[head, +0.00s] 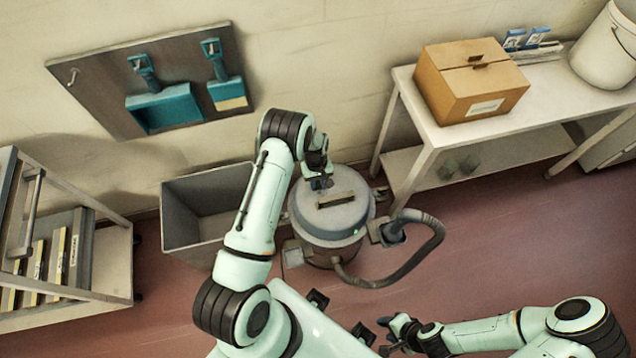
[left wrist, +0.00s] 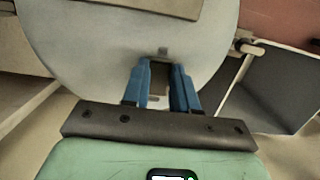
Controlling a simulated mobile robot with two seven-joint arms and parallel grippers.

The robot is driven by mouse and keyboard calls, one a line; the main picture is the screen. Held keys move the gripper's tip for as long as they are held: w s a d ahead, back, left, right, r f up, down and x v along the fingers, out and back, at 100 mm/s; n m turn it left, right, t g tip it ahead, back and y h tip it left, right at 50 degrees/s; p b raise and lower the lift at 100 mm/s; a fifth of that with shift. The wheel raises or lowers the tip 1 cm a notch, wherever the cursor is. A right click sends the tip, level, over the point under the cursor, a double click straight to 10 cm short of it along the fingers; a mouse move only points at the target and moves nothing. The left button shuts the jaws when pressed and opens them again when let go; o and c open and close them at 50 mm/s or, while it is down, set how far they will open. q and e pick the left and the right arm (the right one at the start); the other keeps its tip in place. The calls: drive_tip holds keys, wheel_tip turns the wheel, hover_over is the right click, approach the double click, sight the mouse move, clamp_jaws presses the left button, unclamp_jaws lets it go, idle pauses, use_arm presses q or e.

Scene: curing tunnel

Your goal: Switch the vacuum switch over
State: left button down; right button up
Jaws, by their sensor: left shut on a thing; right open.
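The vacuum (head: 328,215) is a round grey canister on the floor by the wall, with a handle bar on its lid and a small green light on its side. My left gripper (head: 320,182) reaches down to the far edge of the lid. In the left wrist view its blue fingers (left wrist: 164,85) are shut on the small vacuum switch (left wrist: 161,74) at the lid's rim. The fingers hide much of the switch, and I cannot tell its position. My right gripper (head: 388,338) is open and empty, low in the head view, away from the vacuum.
A grey bin (head: 205,212) stands close left of the vacuum. Its hose (head: 425,255) curves out right. A table (head: 425,135) with a cardboard box (head: 470,85) stands right, and a rack (head: 105,270) left. A board with blue dustpan (head: 165,108) hangs on the wall.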

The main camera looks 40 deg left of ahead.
use_arm(q)
drive_tip(key=shift+w+a+r+g+h, duration=0.1)
drive_tip(key=shift+w+a+g+h, duration=0.05)
drive_tip(key=shift+g+h, duration=0.45)
drive_tip(key=c, duration=0.9)
unclamp_jaws()
drive_tip(key=shift+r, duration=0.1)
drive_tip(key=v, duration=1.3)
drive_tip(key=shift+r, duration=0.1)
